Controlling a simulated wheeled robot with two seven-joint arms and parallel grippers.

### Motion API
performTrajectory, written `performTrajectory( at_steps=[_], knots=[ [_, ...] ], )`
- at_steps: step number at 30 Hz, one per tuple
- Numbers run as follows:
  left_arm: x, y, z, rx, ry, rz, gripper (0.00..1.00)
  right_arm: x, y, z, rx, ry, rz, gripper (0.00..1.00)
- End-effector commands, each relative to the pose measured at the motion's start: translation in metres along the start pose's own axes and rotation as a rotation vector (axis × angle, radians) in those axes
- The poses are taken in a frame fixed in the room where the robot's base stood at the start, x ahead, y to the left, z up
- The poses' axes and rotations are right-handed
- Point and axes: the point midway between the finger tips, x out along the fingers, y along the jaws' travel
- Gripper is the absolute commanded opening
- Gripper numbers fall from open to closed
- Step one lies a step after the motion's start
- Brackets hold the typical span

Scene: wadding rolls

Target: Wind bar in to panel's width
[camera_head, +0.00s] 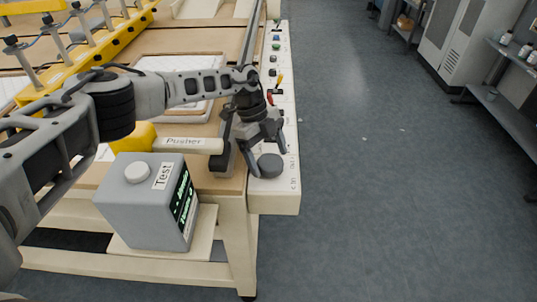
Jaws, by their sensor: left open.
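My left gripper (254,148) reaches in from the left and points down over the table's right edge. Its fingers are apart, just above and behind a dark round knob (270,166) on the cream control strip. Whether a finger touches the knob I cannot tell. A cream bar labelled "Pusher" (188,143) lies across the table, its right end close to the gripper. A yellow part (136,135) shows at its left end. A white panel (180,64) lies flat behind my arm, partly hidden by it. My right gripper is not in view.
A grey "Test" box (135,207) with a white button and green display stands on a low shelf at the front. The control strip (276,201) carries several coloured switches. A yellow gantry (88,54) spans the back left.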

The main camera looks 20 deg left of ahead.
Motion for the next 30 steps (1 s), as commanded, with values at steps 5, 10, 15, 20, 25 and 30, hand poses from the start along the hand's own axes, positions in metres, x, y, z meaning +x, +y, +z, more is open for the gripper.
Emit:
performTrajectory(
  at_steps=[5,10,15,20,25,30],
  knots=[
    [0.005,0.0,0.0,-0.001,-0.001,-0.001,0.82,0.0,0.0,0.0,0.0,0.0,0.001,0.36],
    [0.005,0.0,0.0,-0.001,0.0,-0.001,0.82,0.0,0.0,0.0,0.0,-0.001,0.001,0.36],
    [0.005,0.0,0.0,0.0,0.0,0.0,0.4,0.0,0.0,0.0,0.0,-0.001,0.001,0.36],
    [0.005,0.0,0.0,0.001,0.0,0.0,0.37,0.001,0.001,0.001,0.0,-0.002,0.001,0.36],
    [0.006,0.0,0.001,0.023,0.0,0.009,0.37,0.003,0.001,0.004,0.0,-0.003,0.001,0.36],
    [0.008,-0.001,0.001,0.089,0.001,0.035,0.37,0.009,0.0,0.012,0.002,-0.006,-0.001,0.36]
  ],
)
